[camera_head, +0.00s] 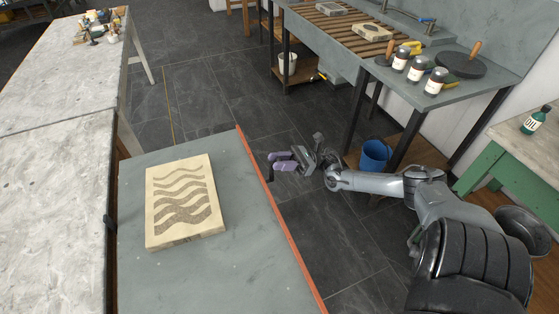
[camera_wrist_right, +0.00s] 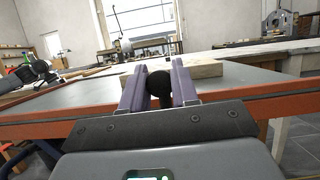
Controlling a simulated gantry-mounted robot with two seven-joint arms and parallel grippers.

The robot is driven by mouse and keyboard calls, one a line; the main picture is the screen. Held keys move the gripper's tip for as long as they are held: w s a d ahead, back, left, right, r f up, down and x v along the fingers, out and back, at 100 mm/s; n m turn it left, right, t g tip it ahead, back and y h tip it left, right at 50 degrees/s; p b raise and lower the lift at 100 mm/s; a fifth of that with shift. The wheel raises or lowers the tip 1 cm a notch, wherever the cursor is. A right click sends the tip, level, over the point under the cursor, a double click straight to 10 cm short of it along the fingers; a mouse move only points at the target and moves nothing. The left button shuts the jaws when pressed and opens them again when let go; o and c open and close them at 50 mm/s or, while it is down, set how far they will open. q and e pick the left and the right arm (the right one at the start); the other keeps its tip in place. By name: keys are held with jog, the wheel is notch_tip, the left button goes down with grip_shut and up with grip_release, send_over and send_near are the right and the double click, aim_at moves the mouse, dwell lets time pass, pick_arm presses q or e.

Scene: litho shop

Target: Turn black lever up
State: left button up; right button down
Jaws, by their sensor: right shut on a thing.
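The black lever's round knob (camera_wrist_right: 159,84) shows in the right wrist view, between the two purple fingers of my right gripper (camera_wrist_right: 158,80). The gripper is shut on it. The lever's shaft is hidden, so I cannot tell its angle. In the head view my right gripper (camera_head: 281,160) is just off the right, red-edged side of the grey bed (camera_head: 250,265). The knob is too small and covered to make out there. My left gripper is not in view.
A pale stone block with a wavy pattern (camera_head: 185,205) lies on the grey bed. A workbench with dark-capped bottles (camera_head: 400,59) stands at the back right, with a blue bucket (camera_head: 375,157) below. A green-legged table with an oil bottle (camera_head: 535,121) is at the far right.

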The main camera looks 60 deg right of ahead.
jog(key=c, duration=0.9)
grip_release()
jog(key=shift+s, duration=0.1)
jog(key=shift+b+v, duration=0.85)
jog(key=shift+v, duration=4.55)
